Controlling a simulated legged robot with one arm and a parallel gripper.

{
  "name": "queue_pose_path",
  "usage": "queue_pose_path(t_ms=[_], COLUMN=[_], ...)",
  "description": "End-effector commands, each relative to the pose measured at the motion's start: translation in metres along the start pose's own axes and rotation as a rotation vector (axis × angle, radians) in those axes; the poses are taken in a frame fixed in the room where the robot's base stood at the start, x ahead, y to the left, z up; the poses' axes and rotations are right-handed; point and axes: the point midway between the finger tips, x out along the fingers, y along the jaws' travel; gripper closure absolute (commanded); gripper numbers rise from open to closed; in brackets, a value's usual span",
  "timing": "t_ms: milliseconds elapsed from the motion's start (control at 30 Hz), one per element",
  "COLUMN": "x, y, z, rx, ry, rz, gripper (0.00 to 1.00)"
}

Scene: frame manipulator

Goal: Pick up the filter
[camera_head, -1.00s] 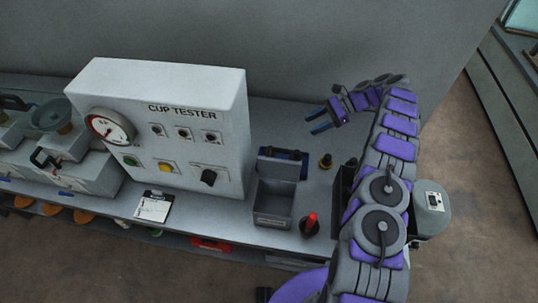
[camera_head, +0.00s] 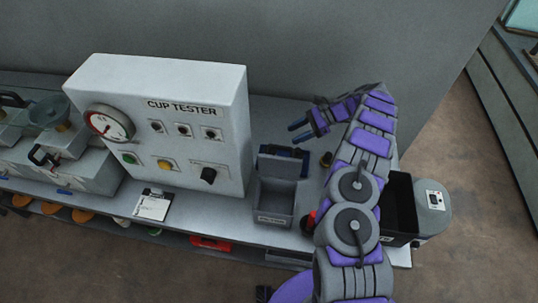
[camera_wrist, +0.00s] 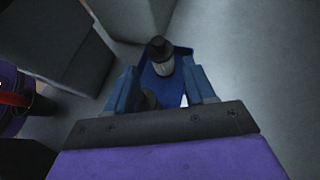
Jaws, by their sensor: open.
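I cannot tell for sure which thing is the filter. A blue object (camera_wrist: 158,82) with a black-capped pale cylinder (camera_wrist: 160,52) at it shows between and beyond my fingers in the wrist view. In the head view a dark blue item (camera_head: 303,153) lies behind the small grey box, likely the same one. My gripper (camera_head: 296,130) is open, with blue fingers above and behind that item. In the wrist view my gripper (camera_wrist: 160,72) points at the blue object. Its lower part is hidden by the gripper body, and no grip on it shows.
The cup tester (camera_head: 165,120) stands left on the bench. A small open grey box (camera_head: 274,205) is in front of the blue item. A black bin (camera_head: 399,205) is at right.

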Motion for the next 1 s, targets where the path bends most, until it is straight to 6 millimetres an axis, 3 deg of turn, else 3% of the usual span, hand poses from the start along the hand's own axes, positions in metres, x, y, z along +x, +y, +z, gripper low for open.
queue_pose_path(t_ms=[200, 467, 800, 1000], x=[0.033, 0.046, 0.089, 0.093], y=[0.001, 0.0, 0.001, 0.001], z=[-0.001, 0.0, 0.004, 0.004], rx=[0.002, 0.001, 0.0, 0.0], ry=[-0.002, 0.003, 0.001, 0.001], rz=[0.001, -0.002, -0.001, -0.002], gripper=[0.46, 0.46, 0.46, 0.46])
